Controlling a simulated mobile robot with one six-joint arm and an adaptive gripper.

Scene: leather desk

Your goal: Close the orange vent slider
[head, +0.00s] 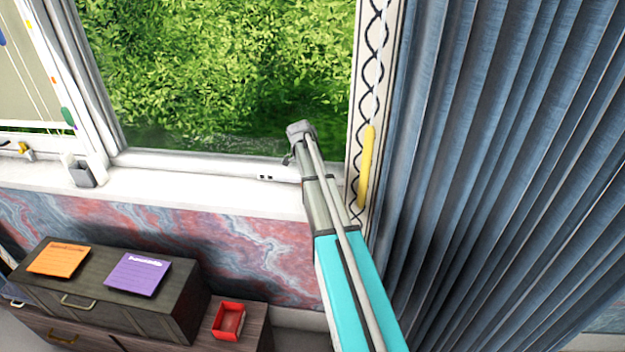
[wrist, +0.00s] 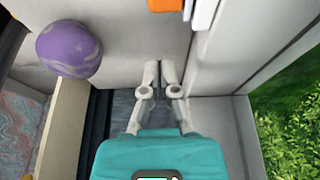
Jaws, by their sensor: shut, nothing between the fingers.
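In the wrist view, an orange block (wrist: 165,5), which looks like the vent slider, sits at the top edge beside a white strip. It is cut off by the frame, so its full travel is hidden. My gripper (wrist: 159,66) is in the middle of the wrist view, its two fingers close together and empty. The fingertips are below the orange block in the picture and apart from it, over a pale grey surface. In the head view my arm reaches up to the window, and I cannot make out the fingers or the orange slider there.
A purple marbled ball (wrist: 68,49) rests left of my fingers. A pale frame ledge (wrist: 270,50) runs on the right, with greenery beyond. In the head view, a blue curtain (head: 500,180) and a yellow rod (head: 366,165) are close right of my arm.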

